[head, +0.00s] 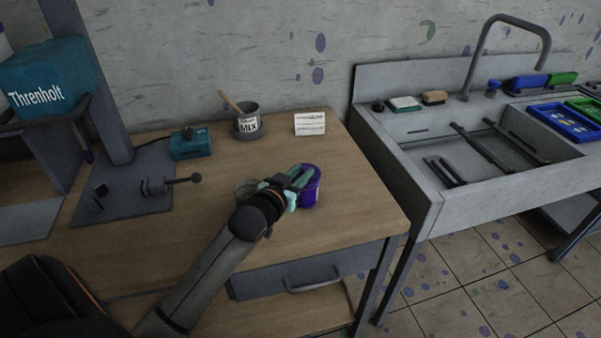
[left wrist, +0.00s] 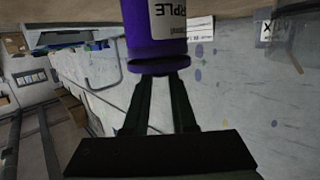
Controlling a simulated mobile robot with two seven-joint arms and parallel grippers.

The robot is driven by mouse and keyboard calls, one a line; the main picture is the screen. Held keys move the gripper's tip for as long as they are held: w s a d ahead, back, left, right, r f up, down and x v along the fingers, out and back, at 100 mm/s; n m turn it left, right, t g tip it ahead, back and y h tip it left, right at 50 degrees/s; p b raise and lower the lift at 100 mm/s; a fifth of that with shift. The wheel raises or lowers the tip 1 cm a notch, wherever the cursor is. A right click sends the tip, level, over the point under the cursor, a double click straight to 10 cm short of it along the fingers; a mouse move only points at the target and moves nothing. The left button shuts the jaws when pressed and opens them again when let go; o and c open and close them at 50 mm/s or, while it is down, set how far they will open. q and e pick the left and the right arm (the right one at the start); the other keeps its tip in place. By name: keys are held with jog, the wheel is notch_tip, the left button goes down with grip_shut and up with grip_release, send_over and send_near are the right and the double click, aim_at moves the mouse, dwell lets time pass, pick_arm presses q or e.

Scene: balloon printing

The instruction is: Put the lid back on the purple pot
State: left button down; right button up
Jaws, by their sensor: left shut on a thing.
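The purple pot (head: 311,192) stands upright on the wooden table near its right front part, partly hidden behind my left gripper (head: 299,180). In the left wrist view the pot (left wrist: 150,28) appears upside down, with part of its white label showing. My left gripper (left wrist: 161,84) is shut on the purple lid (left wrist: 158,67) at the pot's top end. The lid is in line with the pot and very close to it or touching it. I cannot tell whether it is fully seated. My right gripper is not in view.
A MIX pot (head: 248,125) with a wooden stick and a white card (head: 310,124) stand behind. A teal box (head: 191,144) and a grey stand (head: 120,195) are at left. A greyish round thing (head: 244,188) sits beside my gripper. The sink (head: 440,165) is at right.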

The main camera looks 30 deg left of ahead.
pick_arm(q)
jog(key=shift+f+p, duration=0.15)
jog(key=shift+p, duration=0.75)
dwell(1.3)
jog(key=shift+c, duration=0.8)
grip_release()
notch_tip(320, 180, up, 2)
jog(key=p, duration=0.2)
jog(key=shift+r+p, duration=0.25)
jog(key=shift+p, duration=0.15)
jog(key=shift+r+p, duration=0.6)
jog(key=shift+r, duration=1.65)
